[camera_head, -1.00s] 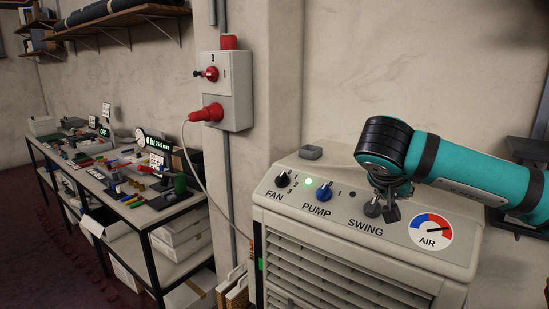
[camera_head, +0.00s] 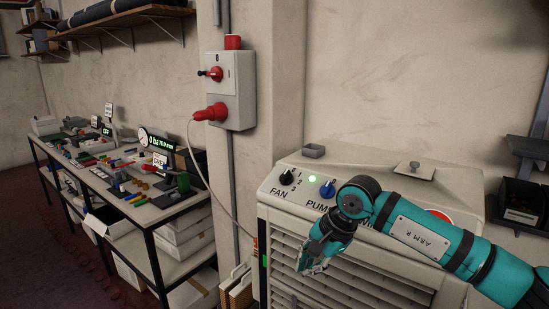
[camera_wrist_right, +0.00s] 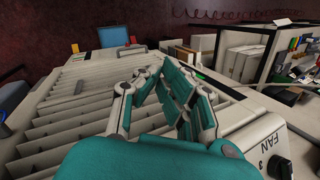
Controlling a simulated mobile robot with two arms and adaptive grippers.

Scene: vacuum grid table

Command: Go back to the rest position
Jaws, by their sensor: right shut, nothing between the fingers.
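My right gripper (camera_head: 312,262) hangs in front of the louvred front of the cooler, below the FAN and PUMP knobs, on a teal arm coming in from the right. Its fingers are shut and empty; they also show in the right wrist view (camera_wrist_right: 162,85). It appears clear of the knobs. My left gripper is in neither view. My arm hides the SWING knob and most of the AIR dial (camera_head: 440,215).
A red-handled switch box (camera_head: 232,90) with a red plug and cable is on the wall. A long table (camera_head: 165,213) with small parts stands at the left. A dark bin (camera_head: 520,200) is at the right. Floor shows at the lower left.

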